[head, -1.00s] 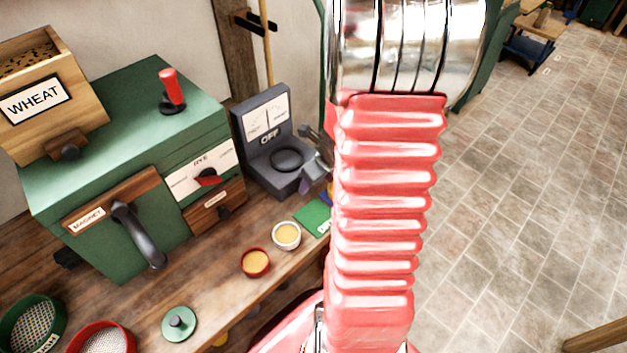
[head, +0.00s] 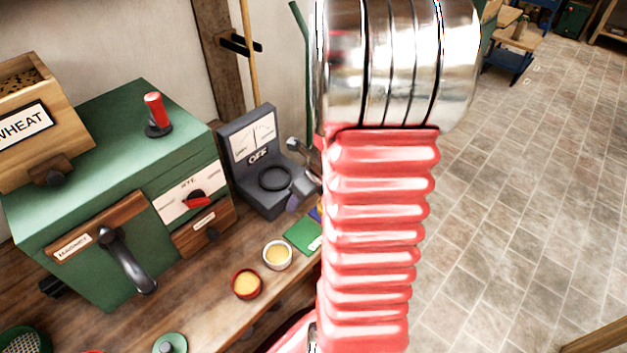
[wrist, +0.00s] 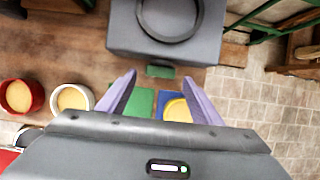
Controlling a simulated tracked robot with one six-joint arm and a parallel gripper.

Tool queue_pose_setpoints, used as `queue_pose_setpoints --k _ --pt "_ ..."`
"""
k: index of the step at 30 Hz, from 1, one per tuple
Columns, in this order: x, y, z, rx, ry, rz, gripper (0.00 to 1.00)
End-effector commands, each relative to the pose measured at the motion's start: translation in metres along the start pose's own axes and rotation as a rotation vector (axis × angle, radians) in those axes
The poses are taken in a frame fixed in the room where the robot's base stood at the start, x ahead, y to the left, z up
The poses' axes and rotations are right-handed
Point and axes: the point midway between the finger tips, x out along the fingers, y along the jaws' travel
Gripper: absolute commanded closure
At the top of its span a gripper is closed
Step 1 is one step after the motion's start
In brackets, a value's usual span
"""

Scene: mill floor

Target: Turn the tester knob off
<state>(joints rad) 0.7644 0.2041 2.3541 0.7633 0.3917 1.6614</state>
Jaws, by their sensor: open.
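The tester (head: 245,185) is a dark grey device on the bench, with a white dial panel and the word OFF on its upright back. A dark ring (head: 275,179) lies on its base. In the wrist view its grey base (wrist: 125,35) is ahead at the top. A small dark green block (wrist: 160,71) sits at its front edge, between my fingertips in the picture; I cannot tell whether it is the knob. My gripper (wrist: 158,77) is open and empty, its purple fingers apart. In the head view my gripper (head: 298,192) is beside the tester's right side, partly hidden by my arm.
A green machine (head: 100,180) with a red lever (head: 154,110) and a red-black selector (head: 198,199) stands left of the tester. A white cup (head: 277,255), a red cup (head: 246,284) and a green card (head: 301,236) lie on the bench in front.

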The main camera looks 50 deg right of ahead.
Motion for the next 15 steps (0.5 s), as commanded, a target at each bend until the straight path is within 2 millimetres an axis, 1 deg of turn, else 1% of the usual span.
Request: queue_pose_setpoints --k 1,15 --pt "-0.006 -0.001 0.000 -0.001 -0.001 -0.004 0.41" --pt "-0.061 -0.001 0.000 0.000 -0.001 -0.003 0.41"
